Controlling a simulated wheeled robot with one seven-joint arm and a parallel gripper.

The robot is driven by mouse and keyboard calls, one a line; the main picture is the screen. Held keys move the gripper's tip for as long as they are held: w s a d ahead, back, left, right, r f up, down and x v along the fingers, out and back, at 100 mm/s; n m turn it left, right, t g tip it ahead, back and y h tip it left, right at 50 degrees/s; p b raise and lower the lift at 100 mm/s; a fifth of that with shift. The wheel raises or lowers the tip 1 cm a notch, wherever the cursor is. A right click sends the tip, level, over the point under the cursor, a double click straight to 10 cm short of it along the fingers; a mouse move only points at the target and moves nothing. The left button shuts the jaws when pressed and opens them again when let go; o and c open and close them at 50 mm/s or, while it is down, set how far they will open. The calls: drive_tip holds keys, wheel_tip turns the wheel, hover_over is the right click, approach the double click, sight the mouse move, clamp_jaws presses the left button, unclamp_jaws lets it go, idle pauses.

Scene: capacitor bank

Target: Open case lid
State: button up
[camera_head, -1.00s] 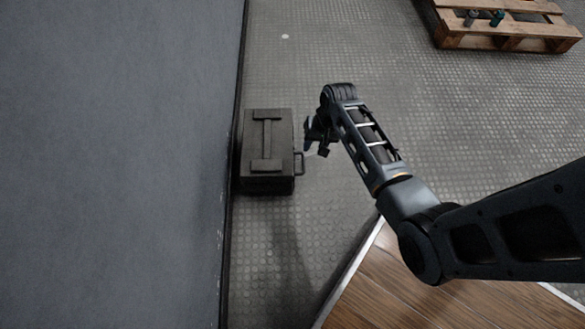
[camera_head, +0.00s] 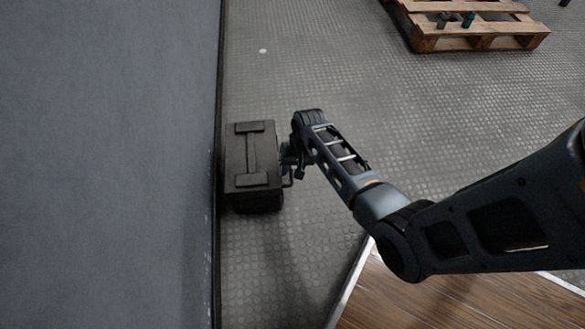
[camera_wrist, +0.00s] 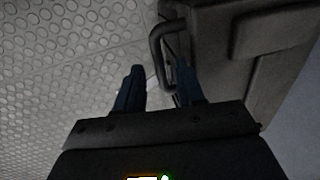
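The dark case (camera_head: 237,165) stands on the floor against the grey wall, with its lid shut and a raised strip along the top. It also shows at the upper right of the wrist view (camera_wrist: 222,42). A loop handle (camera_head: 288,182) sticks out from its right side, and the handle shows in the wrist view (camera_wrist: 157,45). My gripper (camera_head: 288,160) is at the case's right side, close to the handle. In the wrist view my gripper (camera_wrist: 160,82) has its two fingers apart, with the handle's bar seen between them. I cannot tell whether they touch it.
The grey wall (camera_head: 110,160) rises just left of the case. A wooden pallet (camera_head: 470,30) with small bottles stands at the top right. Wooden flooring (camera_head: 440,300) lies at the bottom right. The studded floor right of the case is clear apart from my arm.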

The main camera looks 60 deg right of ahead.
drive_tip(key=shift+c, duration=0.3)
clamp_jaws()
drive_tip(key=shift+r, duration=0.15)
